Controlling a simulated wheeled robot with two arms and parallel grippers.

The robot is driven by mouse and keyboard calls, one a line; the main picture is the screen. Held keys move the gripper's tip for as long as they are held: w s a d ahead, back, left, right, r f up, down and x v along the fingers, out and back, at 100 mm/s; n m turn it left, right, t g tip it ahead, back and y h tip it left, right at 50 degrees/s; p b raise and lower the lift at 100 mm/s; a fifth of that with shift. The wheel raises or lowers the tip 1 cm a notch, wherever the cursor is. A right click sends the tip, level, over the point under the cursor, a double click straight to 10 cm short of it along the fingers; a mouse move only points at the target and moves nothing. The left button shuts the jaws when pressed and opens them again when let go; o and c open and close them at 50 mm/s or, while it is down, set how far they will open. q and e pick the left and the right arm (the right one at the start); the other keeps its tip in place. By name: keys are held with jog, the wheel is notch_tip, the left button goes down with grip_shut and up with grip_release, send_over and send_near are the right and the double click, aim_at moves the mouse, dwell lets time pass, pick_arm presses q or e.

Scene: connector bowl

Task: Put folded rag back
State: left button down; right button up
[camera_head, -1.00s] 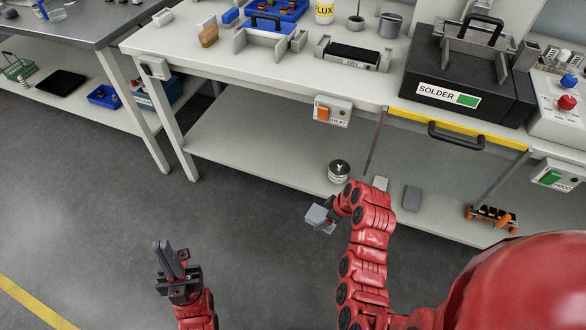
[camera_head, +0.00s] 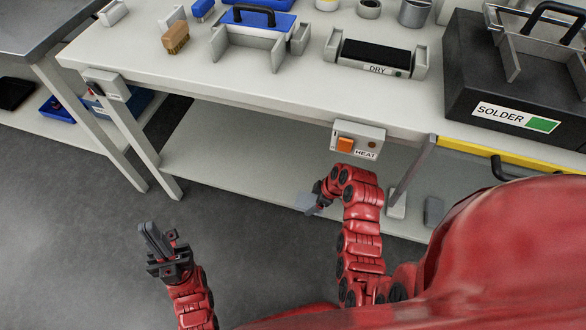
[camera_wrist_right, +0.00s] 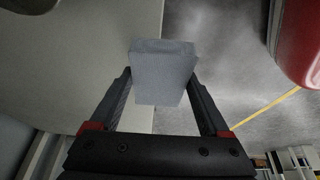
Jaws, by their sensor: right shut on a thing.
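The folded rag (camera_wrist_right: 165,75) is a light grey flat block held between the two fingertips of my right gripper (camera_wrist_right: 163,88) in the right wrist view. In the head view, the rag (camera_head: 305,202) shows small and pale at the tip of my right gripper (camera_head: 316,198), below the worktop's front edge and in front of the lower shelf. My left gripper (camera_head: 160,243) hangs over the floor at the lower left, away from the bench. Its fingers look close together, but their gap is unclear.
The worktop (camera_head: 220,80) carries a brush (camera_head: 176,37), a grey holder with a blue case, a DRY stand (camera_head: 376,58) and a SOLDER box (camera_head: 515,115). A HEAT switch box (camera_head: 357,140) juts from the front edge. The lower shelf (camera_head: 240,175) has clear room at left.

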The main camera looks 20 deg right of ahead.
jog(key=b, duration=0.3)
send_over(294, 179)
jog(key=s+d, duration=0.1)
jog(key=s, duration=0.1)
jog(key=shift+w+d+f, duration=0.1)
jog(key=shift+f, duration=0.6)
jog(key=shift+w, duration=0.65)
jog(key=shift+f+b, duration=1.25)
jog(key=shift+f, duration=0.45)
jog(key=shift+f, duration=0.15)
jog(key=o, duration=1.2)
jog(key=shift+c, duration=0.2)
